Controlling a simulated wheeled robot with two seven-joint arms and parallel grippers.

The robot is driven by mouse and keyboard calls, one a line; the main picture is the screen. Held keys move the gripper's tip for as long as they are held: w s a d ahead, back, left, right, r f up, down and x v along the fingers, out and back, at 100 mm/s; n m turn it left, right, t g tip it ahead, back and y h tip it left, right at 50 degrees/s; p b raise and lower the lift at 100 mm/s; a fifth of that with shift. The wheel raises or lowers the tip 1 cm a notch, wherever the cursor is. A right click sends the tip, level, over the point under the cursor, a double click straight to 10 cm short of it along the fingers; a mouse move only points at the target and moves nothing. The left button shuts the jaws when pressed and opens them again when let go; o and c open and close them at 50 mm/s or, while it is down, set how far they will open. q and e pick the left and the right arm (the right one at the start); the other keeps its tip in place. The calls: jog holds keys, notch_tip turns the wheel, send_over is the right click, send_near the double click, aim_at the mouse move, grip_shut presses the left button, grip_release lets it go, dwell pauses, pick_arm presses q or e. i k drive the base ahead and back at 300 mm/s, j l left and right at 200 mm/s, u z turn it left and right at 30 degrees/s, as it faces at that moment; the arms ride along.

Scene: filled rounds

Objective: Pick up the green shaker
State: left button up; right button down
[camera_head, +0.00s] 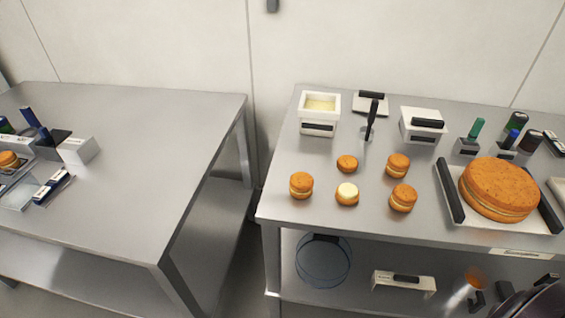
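A dark cylinder with a green tint (518,120) stands toward the back right of the right-hand table; it may be the green shaker. A slimmer teal-green upright piece (476,129) stands to its left in a small grey holder (467,146). A dark cylinder with some green (5,126) also shows at the left picture edge, on the other table. These are too small to tell for certain which is the shaker.
A large orange filled round (498,190) on a tray (451,194) lies in front of the cylinders. Several small rounds (301,185) sit left of it. A blue piece (510,139) and a black cylinder (530,142) stand close by. A gap separates the two tables.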

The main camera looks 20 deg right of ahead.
aim_at(518, 119)
jog(key=z, duration=2.15)
jog(key=i+l+u, duration=0.1)
jog(key=l, duration=0.7)
jog(key=i+l+u, duration=0.1)
jog(key=l, duration=0.7)
jog(key=i+l+u, duration=0.15)
jog(key=l, duration=0.7)
